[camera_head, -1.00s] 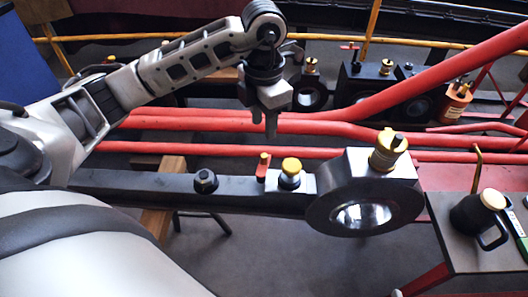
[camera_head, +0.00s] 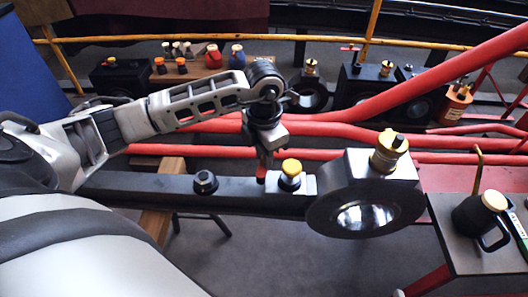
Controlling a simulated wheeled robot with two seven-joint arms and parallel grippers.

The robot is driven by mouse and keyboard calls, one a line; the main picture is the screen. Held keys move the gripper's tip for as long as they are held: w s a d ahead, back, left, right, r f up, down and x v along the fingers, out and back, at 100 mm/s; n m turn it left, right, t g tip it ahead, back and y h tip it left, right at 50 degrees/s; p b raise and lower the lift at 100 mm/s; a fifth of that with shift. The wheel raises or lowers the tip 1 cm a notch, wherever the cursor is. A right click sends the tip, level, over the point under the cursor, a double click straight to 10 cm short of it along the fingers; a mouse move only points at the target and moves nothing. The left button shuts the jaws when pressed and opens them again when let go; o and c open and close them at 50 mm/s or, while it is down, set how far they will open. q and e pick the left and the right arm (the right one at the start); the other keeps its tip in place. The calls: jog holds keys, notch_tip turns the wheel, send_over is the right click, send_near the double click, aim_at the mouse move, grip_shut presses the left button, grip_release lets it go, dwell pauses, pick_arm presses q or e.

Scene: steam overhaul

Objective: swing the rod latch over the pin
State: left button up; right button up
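A dark connecting rod (camera_head: 150,188) crosses the view and ends at the right in a round metal eye (camera_head: 318,208). A small red latch (camera_head: 261,176) stands on the rod, left of a yellow-capped metal fitting (camera_head: 291,168). I cannot tell which part is the pin. My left gripper (camera_head: 264,158) points down at the red latch and covers its upper part. Its fingertips overlap the latch in the picture; whether they touch or grip it is hidden. My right gripper is not in view.
A brass-topped cup (camera_head: 388,150) stands on the rod's eye. A black bolt (camera_head: 205,182) sticks up from the rod left of the latch. Red pipes (camera_head: 345,132) run behind the rod. A side table (camera_head: 465,250) at the right holds a black can (camera_head: 478,217).

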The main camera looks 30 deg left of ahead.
pick_arm(q)
grip_shut()
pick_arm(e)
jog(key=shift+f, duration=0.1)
